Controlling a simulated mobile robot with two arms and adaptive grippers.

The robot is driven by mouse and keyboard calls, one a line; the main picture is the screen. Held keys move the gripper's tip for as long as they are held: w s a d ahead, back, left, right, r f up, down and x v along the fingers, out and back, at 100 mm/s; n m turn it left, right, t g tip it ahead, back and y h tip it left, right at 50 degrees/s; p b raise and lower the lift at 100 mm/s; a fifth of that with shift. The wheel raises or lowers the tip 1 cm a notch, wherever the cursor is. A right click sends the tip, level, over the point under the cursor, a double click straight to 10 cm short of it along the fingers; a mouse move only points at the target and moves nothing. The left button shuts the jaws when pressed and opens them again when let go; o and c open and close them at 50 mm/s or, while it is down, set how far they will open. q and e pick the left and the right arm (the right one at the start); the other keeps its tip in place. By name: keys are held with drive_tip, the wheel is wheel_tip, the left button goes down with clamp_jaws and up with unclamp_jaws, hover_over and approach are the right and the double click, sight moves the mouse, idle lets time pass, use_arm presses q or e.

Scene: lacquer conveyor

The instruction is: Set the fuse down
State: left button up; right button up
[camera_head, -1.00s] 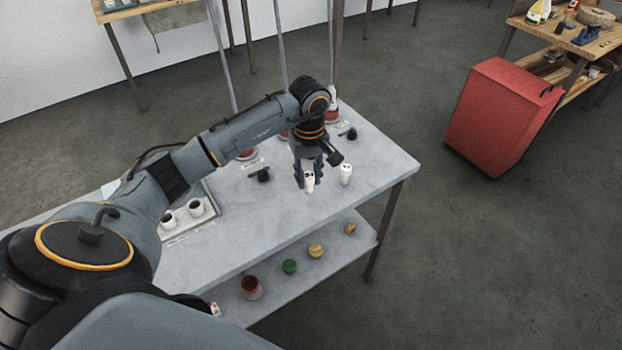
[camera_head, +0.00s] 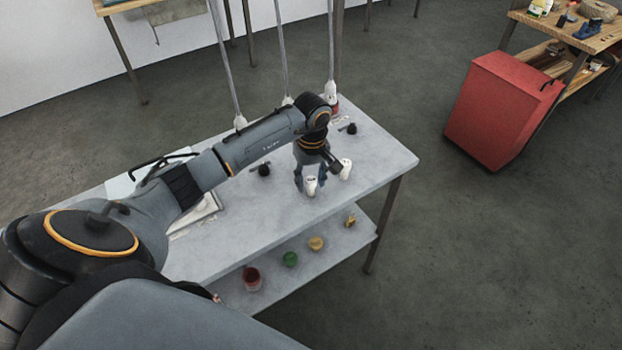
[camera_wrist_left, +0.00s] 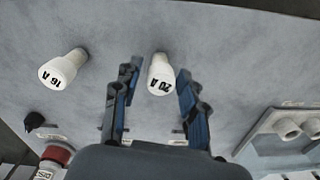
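The white fuse marked 20 A (camera_wrist_left: 161,80) stands on the grey table (camera_head: 375,165), seemingly upright, and also shows in the head view (camera_head: 311,187). My left gripper (camera_head: 310,188) is over it with its fingers spread on either side. In the left wrist view, gaps show between the fuse and both fingers of the gripper (camera_wrist_left: 157,100). A second white fuse, marked 16 A (camera_wrist_left: 60,71), stands a little to the right in the head view (camera_head: 346,169). My right gripper is not in view.
White fittings on hanging cables (camera_head: 240,122) line the table's back edge. A tray with round sockets (camera_wrist_left: 285,135) is partly hidden. Coloured pots (camera_head: 290,259) stand on the lower shelf. The table's right end is clear.

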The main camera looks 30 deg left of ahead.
sight(312, 179)
use_arm(q)
drive_tip(key=shift+r, duration=0.35)
wheel_tip(312, 179, up, 12)
drive_tip(key=b, duration=0.3)
drive_tip(key=shift+f, duration=0.15)
idle(0.3)
